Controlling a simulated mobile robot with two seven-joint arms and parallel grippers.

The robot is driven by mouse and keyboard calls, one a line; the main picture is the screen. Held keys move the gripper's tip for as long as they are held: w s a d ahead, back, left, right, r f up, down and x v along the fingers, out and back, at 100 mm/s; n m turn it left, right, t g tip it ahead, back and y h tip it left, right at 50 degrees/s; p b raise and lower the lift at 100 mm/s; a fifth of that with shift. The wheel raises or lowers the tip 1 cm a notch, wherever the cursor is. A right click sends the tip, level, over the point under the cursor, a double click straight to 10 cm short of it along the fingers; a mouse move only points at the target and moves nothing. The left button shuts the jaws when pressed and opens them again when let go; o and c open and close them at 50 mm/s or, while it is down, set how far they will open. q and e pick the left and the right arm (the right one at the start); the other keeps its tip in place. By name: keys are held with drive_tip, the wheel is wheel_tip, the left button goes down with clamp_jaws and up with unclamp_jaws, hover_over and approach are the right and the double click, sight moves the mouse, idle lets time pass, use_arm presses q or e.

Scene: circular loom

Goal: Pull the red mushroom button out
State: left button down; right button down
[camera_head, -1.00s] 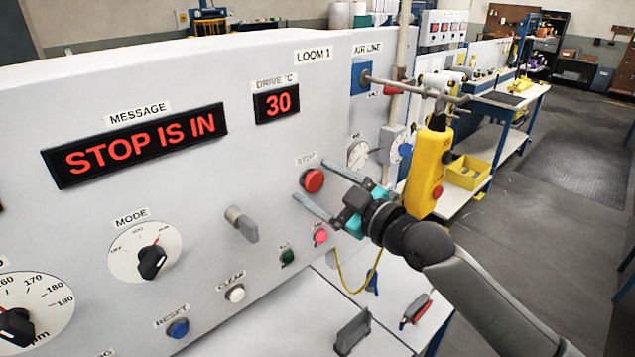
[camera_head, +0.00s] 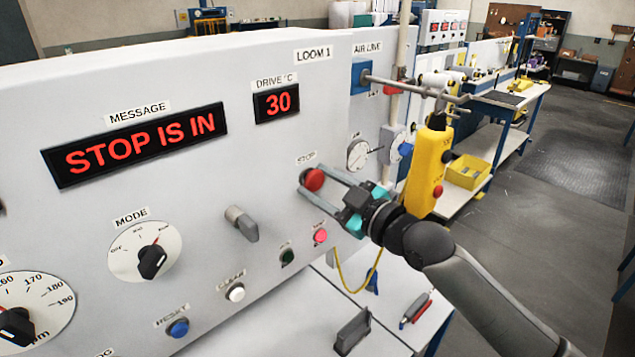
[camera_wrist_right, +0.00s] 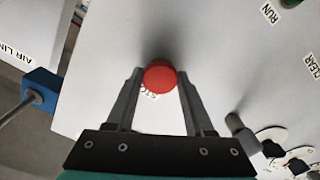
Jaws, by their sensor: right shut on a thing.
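The red mushroom button (camera_head: 314,179) sits on the grey loom panel just below the STOP label. The message display (camera_head: 135,144) reads "STOP IS IN". My right gripper (camera_head: 318,181) reaches in from the right with its two fingers on either side of the button, shut on it. My left gripper is in neither view.
A pink button (camera_head: 320,236), a green button (camera_head: 287,257) and a grey handle (camera_head: 242,224) are on the panel near the gripper. A yellow pendant (camera_head: 428,172) hangs close behind my right wrist. A horizontal metal rod (camera_head: 415,88) sticks out above it.

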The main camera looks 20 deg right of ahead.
idle(0.4)
drive_tip(key=shift+s+d, duration=0.1)
drive_tip(key=shift+s, duration=0.1)
drive_tip(key=shift+c, duration=1.2)
unclamp_jaws()
drive_tip(key=shift+s, duration=0.1)
drive_tip(key=p+v, duration=0.2)
drive_tip(key=v, duration=0.6)
